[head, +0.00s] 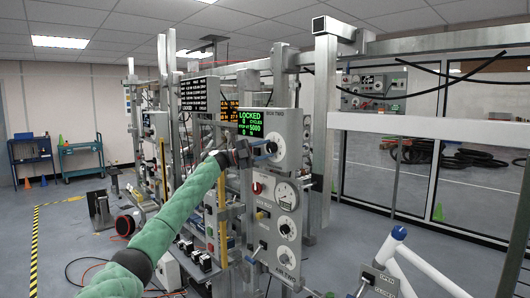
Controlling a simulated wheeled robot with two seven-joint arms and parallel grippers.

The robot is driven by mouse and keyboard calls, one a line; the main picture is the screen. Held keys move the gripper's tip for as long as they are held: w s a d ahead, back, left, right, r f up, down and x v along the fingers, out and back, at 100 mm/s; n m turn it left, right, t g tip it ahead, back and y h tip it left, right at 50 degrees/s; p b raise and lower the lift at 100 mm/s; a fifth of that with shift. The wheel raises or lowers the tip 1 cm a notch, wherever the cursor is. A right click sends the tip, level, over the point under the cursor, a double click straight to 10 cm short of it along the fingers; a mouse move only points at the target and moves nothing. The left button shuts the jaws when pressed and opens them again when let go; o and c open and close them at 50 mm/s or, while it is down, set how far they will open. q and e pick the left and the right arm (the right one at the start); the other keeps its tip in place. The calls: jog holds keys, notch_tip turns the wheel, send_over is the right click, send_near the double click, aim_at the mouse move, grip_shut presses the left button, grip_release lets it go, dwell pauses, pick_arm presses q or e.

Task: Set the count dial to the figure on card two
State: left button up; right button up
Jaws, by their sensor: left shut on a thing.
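The count dial (271,147) is a small knob on the front of a grey control box (287,128), under a green-lit screen (251,122). The screen reads LOCKED, 0 CYCLES and STOP AT 5000. My left arm, in a green sleeve, reaches up from the bottom left. My left gripper (260,150) is at the dial and shut on it; the fingers hide part of it, and its pointer is too small to read. I cannot make out card two. My right gripper is not in view.
Below the box, a grey panel carries a red knob (257,188), a gauge (285,195) and further dials. A dark board with white text (200,95) hangs behind. Metal posts stand around. White tubes (405,262) are at lower right. Open floor lies at left.

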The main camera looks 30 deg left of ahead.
pick_arm(q)
jog(key=m+g+y+p, duration=0.1)
jog(key=m+y, duration=0.1)
jog(key=m, duration=0.1)
jog(key=r+m+g+y+p, duration=0.1)
jog(key=m+g+y+p, duration=0.1)
jog(key=m+y, duration=0.1)
jog(key=shift+r+y, duration=0.2)
jog(key=shift+y, duration=0.1)
jog(key=shift+d+m+y+p, duration=0.1)
jog(key=shift+m+y+p, duration=0.2)
jog(key=shift+m+y, duration=0.2)
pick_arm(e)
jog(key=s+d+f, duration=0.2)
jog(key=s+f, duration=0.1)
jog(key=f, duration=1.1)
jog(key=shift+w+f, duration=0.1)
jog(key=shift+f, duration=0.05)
pick_arm(q)
jog(key=o, duration=1)
jog(key=shift+c, duration=0.2)
jog(key=shift+r, duration=0.1)
